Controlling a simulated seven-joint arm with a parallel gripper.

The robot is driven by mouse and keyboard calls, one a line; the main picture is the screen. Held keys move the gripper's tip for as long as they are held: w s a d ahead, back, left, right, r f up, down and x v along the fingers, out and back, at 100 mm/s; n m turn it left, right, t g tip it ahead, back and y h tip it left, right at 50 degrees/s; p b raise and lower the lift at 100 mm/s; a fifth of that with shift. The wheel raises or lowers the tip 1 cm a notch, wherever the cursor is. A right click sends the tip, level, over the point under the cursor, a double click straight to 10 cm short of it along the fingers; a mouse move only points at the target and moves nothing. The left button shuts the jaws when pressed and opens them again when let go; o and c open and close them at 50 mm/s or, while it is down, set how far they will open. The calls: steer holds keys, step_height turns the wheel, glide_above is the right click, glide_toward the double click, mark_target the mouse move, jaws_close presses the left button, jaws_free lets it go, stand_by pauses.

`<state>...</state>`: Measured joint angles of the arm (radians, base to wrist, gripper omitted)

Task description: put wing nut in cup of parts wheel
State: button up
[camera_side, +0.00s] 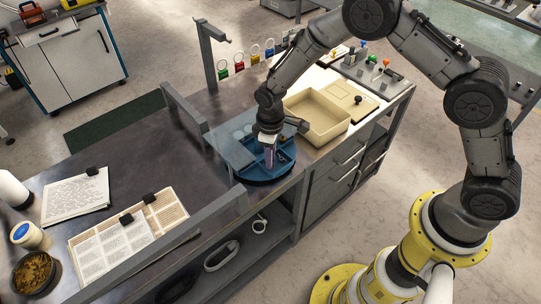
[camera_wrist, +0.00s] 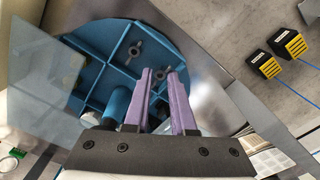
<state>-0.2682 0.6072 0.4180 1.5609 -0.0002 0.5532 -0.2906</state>
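The parts wheel (camera_side: 262,178) is a round blue tray on the bench, divided into compartments by raised walls. It also fills the upper left of the wrist view (camera_wrist: 95,38). In that view a grey wing nut (camera_wrist: 136,49) lies in one compartment, and a second grey piece, possibly another wing nut (camera_wrist: 127,73), lies nearer the fingers. My gripper (camera_side: 269,158) points down over the wheel. In the wrist view its purple fingers (camera_wrist: 161,73) are apart, with nothing visible between them. A blue cylinder (camera_wrist: 117,103) stands beside the left finger, which partly hides the wheel.
A clear panel (camera_side: 232,140) overhangs part of the wheel. A beige bin (camera_side: 318,117) stands just behind and right. Coloured padlocks (camera_side: 239,66) hang on a rail at the back. Papers (camera_side: 128,225) lie to the left; the bench between is clear.

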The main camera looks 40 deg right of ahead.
steer(key=o, duration=0.4)
steer(key=d+r+t, duration=0.1)
steer(key=d+r, duration=0.1)
steer(key=r, duration=1)
steer(key=d+r+t, duration=0.1)
steer(key=d+r, duration=0.1)
steer(key=r, duration=1)
steer(key=s+d+r+m+t, duration=0.2)
steer(key=s+d+r, duration=0.2)
steer(key=s+r, duration=0.45)
steer(key=s+d+r+m+t, duration=0.2)
steer(key=s+d+r, duration=0.1)
steer(key=s, duration=0.7)
steer(key=s+f, duration=0.1)
steer(key=s, duration=0.2)
steer(key=s+f+m, duration=0.1)
steer(key=s+f, duration=0.1)
steer(key=s, duration=0.1)
steer(key=s+d+f+m, duration=0.1)
steer(key=s+f, duration=0.1)
steer(key=s, duration=0.1)
steer(key=shift+f, duration=0.25)
